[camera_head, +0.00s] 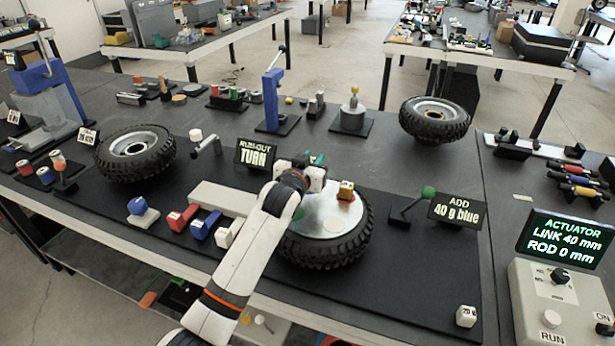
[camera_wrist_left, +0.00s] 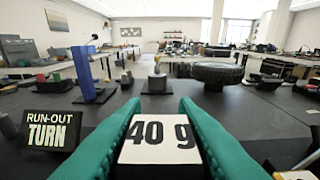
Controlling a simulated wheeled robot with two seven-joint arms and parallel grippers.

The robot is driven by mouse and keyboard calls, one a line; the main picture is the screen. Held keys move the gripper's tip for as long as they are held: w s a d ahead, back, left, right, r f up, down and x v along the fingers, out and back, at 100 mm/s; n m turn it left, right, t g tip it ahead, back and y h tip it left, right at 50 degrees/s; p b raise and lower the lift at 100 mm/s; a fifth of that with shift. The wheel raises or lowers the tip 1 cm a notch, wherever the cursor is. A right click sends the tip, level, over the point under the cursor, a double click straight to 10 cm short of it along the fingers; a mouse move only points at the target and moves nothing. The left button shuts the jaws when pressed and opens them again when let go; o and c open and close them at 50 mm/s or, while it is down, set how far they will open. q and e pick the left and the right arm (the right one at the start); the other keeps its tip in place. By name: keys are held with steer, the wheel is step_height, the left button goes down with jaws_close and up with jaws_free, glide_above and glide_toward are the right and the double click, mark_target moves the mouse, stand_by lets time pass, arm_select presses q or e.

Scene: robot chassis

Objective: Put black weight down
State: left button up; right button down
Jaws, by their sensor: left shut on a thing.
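My left gripper (camera_head: 312,168) is above the back edge of a tyre (camera_head: 345,245) with a silver disc face (camera_head: 322,222). In the left wrist view its teal fingers are shut on a block with a white face marked "40 g" (camera_wrist_left: 160,140). The block looks dark below that face; I take it for the black weight, though its colour is mostly hidden. In the head view the gripper hides most of it, and I cannot tell whether it touches the disc. A gold and red weight (camera_head: 346,190) sits on the disc. My right gripper is out of view.
Red (camera_head: 182,217), blue (camera_head: 205,225) and white (camera_head: 228,233) blocks lie left of my arm. A "RUN-OUT TURN" sign (camera_head: 256,154) stands behind, and an "ADD 40 g blue" sign (camera_head: 456,210) right. A green-knobbed lever (camera_head: 427,192) stands near it. The mat's front right is mostly clear.

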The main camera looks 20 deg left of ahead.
arm_select(q)
step_height(320, 180, down, 5)
steer(key=shift+a+r, duration=0.1)
steer(key=shift+r, duration=0.1)
steer(key=shift+f, duration=0.2)
steer(key=o, duration=0.9)
steer(key=shift+o, duration=0.2)
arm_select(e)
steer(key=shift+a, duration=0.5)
